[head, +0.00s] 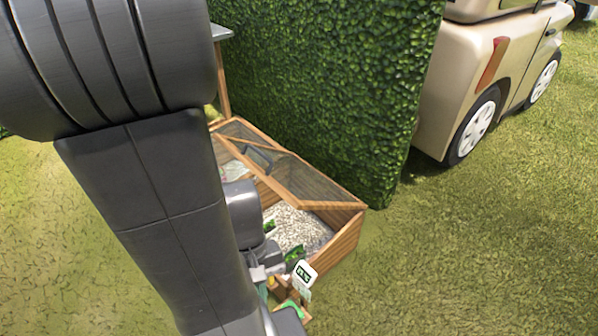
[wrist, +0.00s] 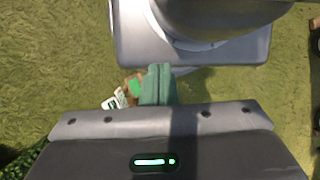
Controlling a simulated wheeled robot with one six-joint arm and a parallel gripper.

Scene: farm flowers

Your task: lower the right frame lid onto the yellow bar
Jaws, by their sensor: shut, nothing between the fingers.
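The right frame lid (head: 305,182) is a wood-edged, see-through panel in the head view. It is raised at a tilt over a wooden box, with an open gap beneath it. I cannot make out the yellow bar in either view. My gripper shows in the wrist view with its green fingers (wrist: 158,72) pressed together and nothing between them. In the head view my arm covers the left part of the box, and my wrist is low at its near side. The fingers are largely hidden there, apart from the lid.
The wooden box (head: 345,240) holds pale gravel (head: 298,225) and some green plants. A white sign (head: 303,274) stands at its near corner and also shows in the wrist view (wrist: 113,100). A tall hedge (head: 330,80) stands behind. A beige car (head: 470,80) is at right. Open grass lies front right.

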